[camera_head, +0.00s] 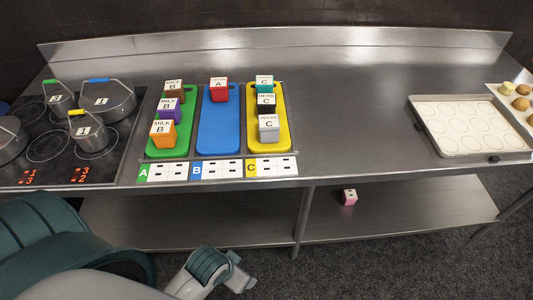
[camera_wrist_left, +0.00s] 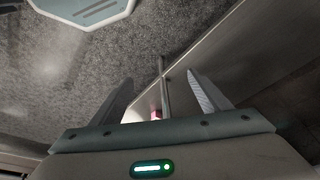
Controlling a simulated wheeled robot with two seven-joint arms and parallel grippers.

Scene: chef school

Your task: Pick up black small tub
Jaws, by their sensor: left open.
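The black small tub (camera_head: 267,109) with a white label stands on the yellow board (camera_head: 281,134), between a teal tub (camera_head: 264,88) behind it and a grey tub (camera_head: 269,133) in front of it. My left gripper (camera_head: 240,274) is low in front of the counter, well apart from the tub. In the left wrist view my left gripper (camera_wrist_left: 163,92) has its two fingers spread, with nothing between them. The tub is not visible there. My right gripper is in neither view.
A stove with pots (camera_head: 106,103) is at left, a baking tray (camera_head: 466,155) at right. A pink block (camera_head: 349,197) lies on the lower shelf. The counter's middle right is clear.

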